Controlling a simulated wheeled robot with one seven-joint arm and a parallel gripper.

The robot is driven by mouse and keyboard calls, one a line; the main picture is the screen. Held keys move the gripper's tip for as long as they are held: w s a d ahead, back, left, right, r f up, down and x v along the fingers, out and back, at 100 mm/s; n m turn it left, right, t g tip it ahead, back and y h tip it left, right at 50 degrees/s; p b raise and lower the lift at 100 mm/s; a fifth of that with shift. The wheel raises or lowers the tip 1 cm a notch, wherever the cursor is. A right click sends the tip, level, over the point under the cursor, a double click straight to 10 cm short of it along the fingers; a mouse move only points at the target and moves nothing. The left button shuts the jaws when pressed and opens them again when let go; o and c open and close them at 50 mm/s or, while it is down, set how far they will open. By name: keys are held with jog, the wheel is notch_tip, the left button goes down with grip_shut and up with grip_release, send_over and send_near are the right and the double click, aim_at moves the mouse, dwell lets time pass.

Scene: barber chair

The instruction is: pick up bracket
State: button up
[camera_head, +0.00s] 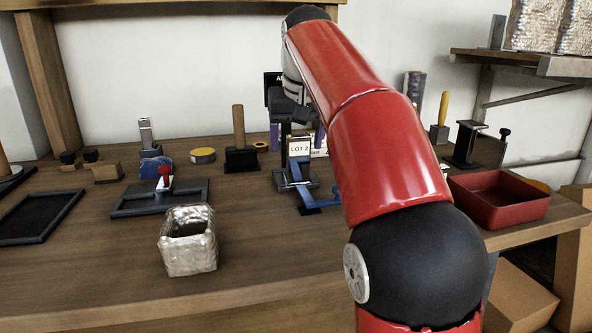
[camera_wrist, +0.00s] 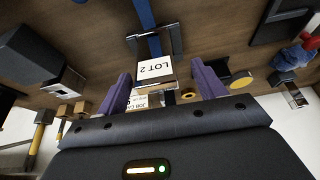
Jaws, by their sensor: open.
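No part is plainly marked as the bracket. The likeliest is the grey metal piece (camera_head: 283,182) at mid-bench, with a blue strip (camera_head: 318,203) across its front; its metal edge also shows in the wrist view (camera_wrist: 176,40). A white "LOT 2" label (camera_head: 299,148) stands over it, and this label also faces the wrist view (camera_wrist: 154,68). My gripper (camera_head: 298,136) is open, its purple fingers to either side of the label. In the wrist view my gripper (camera_wrist: 160,82) has a finger on each side of the labelled block, with gaps. My arm hides things to the right.
A wooden-handled tool (camera_head: 239,130) on a black block and a yellow roll (camera_head: 203,155) stand to the left. A black tray (camera_head: 140,203) and a crinkled silver bin (camera_head: 190,258) are nearer. A red tray (camera_head: 500,218) is at right. The front bench is clear between bin and arm.

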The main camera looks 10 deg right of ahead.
aim_at(297, 151)
jog(key=b+x, duration=0.1)
jog(key=x, duration=0.3)
jog(key=shift+w+d+f, duration=0.15)
jog(key=shift+w+d, duration=0.05)
jog(key=c, duration=1.4)
jog(key=shift+r, duration=0.25)
